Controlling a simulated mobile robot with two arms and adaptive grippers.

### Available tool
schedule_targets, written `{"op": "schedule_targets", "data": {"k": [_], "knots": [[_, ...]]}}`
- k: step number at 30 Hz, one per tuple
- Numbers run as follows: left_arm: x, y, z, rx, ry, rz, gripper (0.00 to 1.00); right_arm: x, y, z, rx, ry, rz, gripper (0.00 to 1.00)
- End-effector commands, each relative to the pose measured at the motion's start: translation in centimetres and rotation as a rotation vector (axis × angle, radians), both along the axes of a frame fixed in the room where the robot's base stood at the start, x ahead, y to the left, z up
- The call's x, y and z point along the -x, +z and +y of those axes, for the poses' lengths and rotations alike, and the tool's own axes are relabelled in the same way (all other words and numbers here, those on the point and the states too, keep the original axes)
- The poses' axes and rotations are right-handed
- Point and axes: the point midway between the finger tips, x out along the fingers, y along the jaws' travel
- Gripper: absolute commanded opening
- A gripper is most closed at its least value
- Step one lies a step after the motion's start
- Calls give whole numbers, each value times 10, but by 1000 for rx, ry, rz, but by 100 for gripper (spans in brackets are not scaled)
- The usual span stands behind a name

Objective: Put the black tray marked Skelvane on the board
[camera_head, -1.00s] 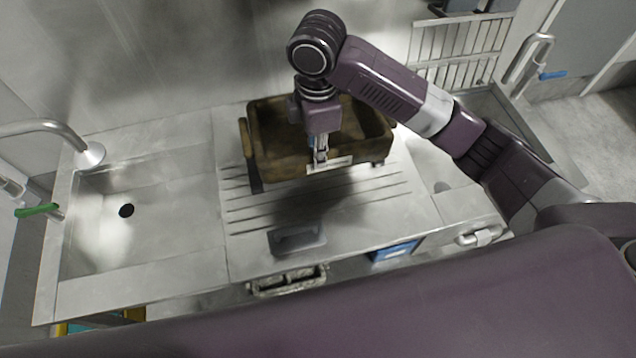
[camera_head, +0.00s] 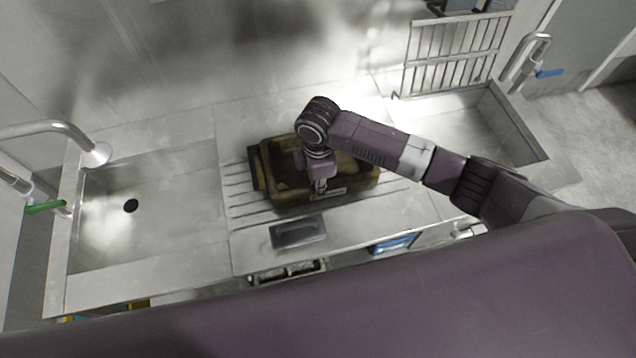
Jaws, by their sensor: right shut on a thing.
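A dark brown-black tray (camera_head: 359,178) with stained sides is over the ribbed draining board (camera_head: 240,204) between the two sinks. It looks level and low, at or just above the ribs; I cannot tell whether it touches. A pale label shows on its front wall, too small to read. My right gripper (camera_head: 321,188) points down and is shut on the tray's front wall. The fingertips are partly hidden by the wrist. A dark piece (camera_head: 254,168) shows at the tray's left end, partly covered. My left gripper is not in view.
A left sink (camera_head: 150,215) and a right sink (camera_head: 465,125) flank the board. A small dark flat object (camera_head: 298,232) lies at the board's front edge. A wire rack (camera_head: 455,55) stands at the back right. Taps rise at both sides.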

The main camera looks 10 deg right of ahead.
Motion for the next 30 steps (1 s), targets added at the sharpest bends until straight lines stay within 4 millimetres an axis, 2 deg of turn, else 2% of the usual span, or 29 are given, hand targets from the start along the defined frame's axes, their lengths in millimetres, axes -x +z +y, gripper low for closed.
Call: {"op": "schedule_targets", "data": {"k": [4, 5, 9, 20, 23, 30], "knots": [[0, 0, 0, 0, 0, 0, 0, 0, 1, 1, -1, 1, -1, 0], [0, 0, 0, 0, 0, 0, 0, 0, 0, 0, -1, 1, 1, 18], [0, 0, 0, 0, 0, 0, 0, 0, 0, 0, -1, 0, 1, 33], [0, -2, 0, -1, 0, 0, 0, 0, 6, 0, -1, 1, -1, 33], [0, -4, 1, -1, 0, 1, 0, -1, 18, 1, -2, 1, -3, 33], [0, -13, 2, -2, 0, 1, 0, -1, 68, 1, -2, 2, -5, 33]]}}
